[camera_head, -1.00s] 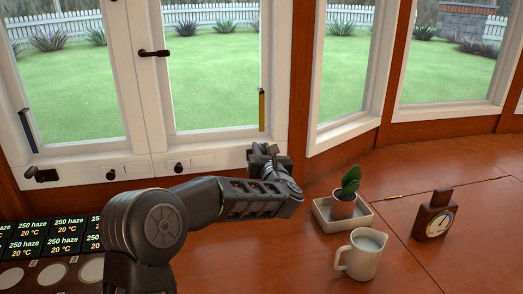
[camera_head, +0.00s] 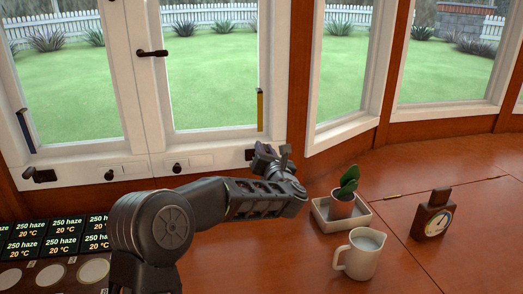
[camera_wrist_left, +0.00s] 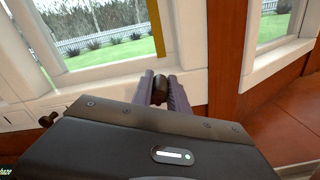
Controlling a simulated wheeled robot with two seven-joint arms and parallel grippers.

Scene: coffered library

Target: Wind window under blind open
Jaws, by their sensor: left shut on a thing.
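The double window (camera_head: 134,80) has white frames and clear panes. No blind shows in either view. A dark winder base (camera_head: 250,154) sits on the sill below the right sash, mostly behind my left gripper (camera_head: 277,156). In the left wrist view my left gripper (camera_wrist_left: 164,90) is shut on a dark winder knob (camera_wrist_left: 160,88), with a finger on each side of it. Another dark winder (camera_head: 40,175) sits at the left end of the sill. A yellow strip (camera_head: 260,110) stands at the right sash, and a blue strip (camera_head: 26,130) at the left one. My right gripper is out of view.
On the wooden counter (camera_head: 300,262) stand a potted plant (camera_head: 342,205) in a square tray (camera_head: 324,221), a milk jug (camera_head: 361,254) and a dark clock-like gauge (camera_head: 434,215). A panel with small displays (camera_head: 66,229) is at lower left. The counter's right side is mostly clear.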

